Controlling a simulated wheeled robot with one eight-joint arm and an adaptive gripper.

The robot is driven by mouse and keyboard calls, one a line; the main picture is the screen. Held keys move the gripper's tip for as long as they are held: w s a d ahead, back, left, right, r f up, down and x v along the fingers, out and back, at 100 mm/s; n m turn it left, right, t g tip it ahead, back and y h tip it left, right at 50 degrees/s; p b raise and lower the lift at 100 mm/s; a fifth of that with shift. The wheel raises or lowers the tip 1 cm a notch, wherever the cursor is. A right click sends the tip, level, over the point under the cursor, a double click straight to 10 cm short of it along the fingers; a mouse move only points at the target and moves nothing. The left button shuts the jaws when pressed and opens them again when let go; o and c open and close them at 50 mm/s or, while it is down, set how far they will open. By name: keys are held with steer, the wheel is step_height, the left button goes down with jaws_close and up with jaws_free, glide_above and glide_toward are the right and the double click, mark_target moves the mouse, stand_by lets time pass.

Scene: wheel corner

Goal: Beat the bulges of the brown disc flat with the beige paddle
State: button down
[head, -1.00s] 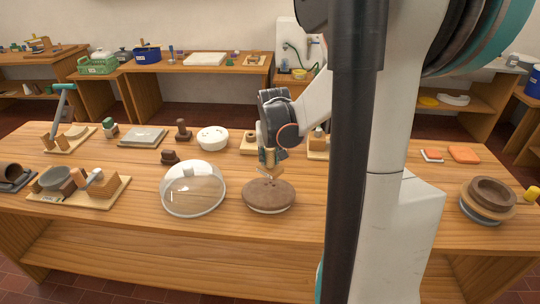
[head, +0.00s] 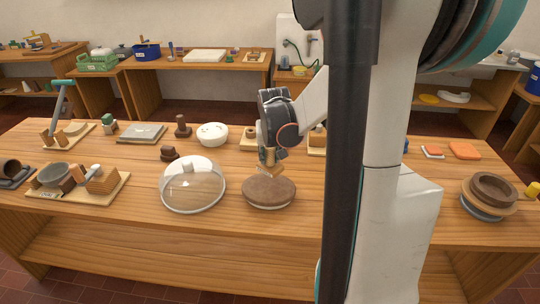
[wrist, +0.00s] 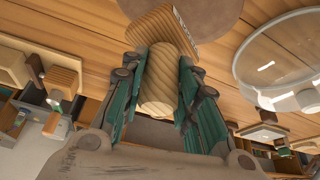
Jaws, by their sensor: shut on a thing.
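The brown disc (head: 268,191) lies flat on a pale round base on the wooden table, right of the clear dome. My gripper (head: 268,158) is above the disc, pointing down. It is shut on the beige paddle (head: 276,171), which sits just over the back of the disc. In the wrist view the paddle's ridged handle (wrist: 157,82) stands between the green fingers, with its wider block beyond. The disc (wrist: 205,12) shows past that block. I cannot tell whether the paddle touches the disc, and the bulges are too small to make out.
The clear dome (head: 193,190) stands close to the disc's left. Stacked round dishes (head: 490,190) stand at the right. Bare table lies in front of the disc.

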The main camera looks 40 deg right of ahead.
steer(key=shift+r, duration=0.15)
step_height(320, 180, up, 6)
steer(key=p, duration=0.4)
stand_by(0.9)
